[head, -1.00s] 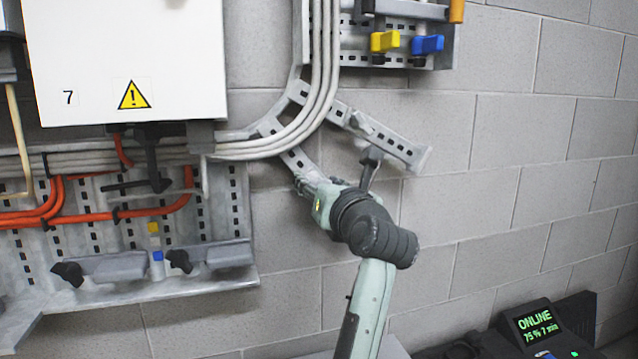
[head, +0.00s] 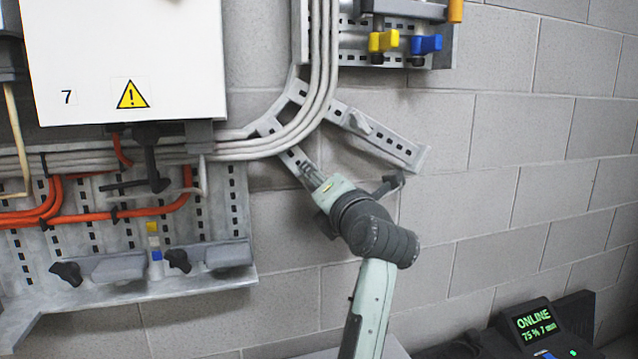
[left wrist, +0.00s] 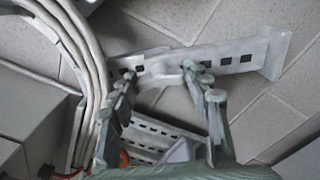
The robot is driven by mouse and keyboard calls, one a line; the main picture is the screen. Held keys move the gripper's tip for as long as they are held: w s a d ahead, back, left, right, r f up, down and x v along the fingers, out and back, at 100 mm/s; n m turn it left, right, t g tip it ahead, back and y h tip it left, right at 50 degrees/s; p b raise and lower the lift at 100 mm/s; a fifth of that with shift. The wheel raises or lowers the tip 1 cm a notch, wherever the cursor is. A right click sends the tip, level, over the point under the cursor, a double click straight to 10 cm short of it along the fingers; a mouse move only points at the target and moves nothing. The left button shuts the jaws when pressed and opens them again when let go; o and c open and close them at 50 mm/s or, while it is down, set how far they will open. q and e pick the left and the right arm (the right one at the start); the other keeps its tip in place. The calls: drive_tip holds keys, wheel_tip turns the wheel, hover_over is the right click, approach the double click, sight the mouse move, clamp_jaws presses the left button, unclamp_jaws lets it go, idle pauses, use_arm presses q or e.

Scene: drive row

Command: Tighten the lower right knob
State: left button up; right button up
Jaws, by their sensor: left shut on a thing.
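A grey slotted bracket (head: 398,150) is on the block wall below the bend of the pale cables. My left gripper (head: 313,178) is at its lower leg in the head view, and the held part is hidden there. In the left wrist view, the fingers of my left gripper (left wrist: 160,72) stand on either side of a light grey knob (left wrist: 163,77) on the slotted rail (left wrist: 235,58). The gripper is shut on this knob. Another light grey knob (head: 359,122) sits on the bracket's upper leg, clear of the gripper. My right gripper is not in view.
Pale cables (head: 322,70) run close to the gripper's left. A white cabinet (head: 125,50) hangs at upper left, above a slotted panel with orange cables (head: 160,206) and black knobs (head: 68,273). Yellow (head: 384,41) and blue (head: 427,45) knobs are above. A console (head: 540,328) stands at lower right.

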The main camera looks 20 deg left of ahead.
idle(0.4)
use_arm(q)
drive_tip(key=o, duration=1.2)
drive_tip(key=shift+c, duration=0.2)
drive_tip(key=shift+s+d, duration=0.1)
drive_tip(key=v, duration=1.1)
drive_tip(key=shift+s+d, duration=0.25)
drive_tip(key=shift+s, duration=0.05)
drive_tip(key=x, duration=1.2)
drive_tip(key=shift+s, duration=0.1)
